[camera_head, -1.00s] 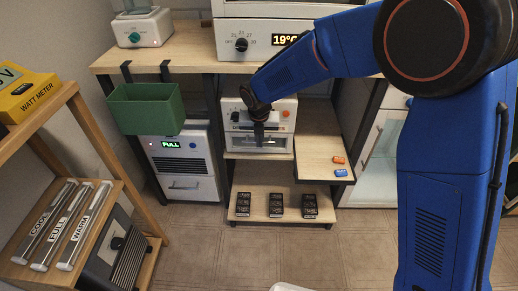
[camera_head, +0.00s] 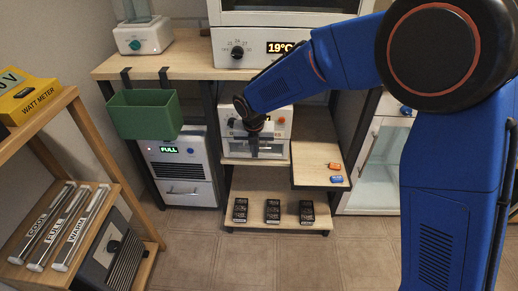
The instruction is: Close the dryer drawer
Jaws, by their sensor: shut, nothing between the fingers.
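A small white machine (camera_head: 229,124) with knobs and an orange button stands in the middle bay under the bench; I take it to be the dryer. Its lower front (camera_head: 229,149) is partly hidden behind my gripper, and I cannot tell how far any drawer sticks out. My gripper (camera_head: 253,153) is shut and empty, pointing down in front of this machine. Whether it touches the front is not clear. A white unit (camera_head: 187,170) with a "FULL" display stands to the left, with a handled lower front that looks flush.
A shelf (camera_head: 320,175) with a red and a blue block juts out right of the machine. Below, a low shelf (camera_head: 258,222) holds three black items. A green bin (camera_head: 145,118) hangs at the left. The tiled floor (camera_head: 270,260) in front is clear.

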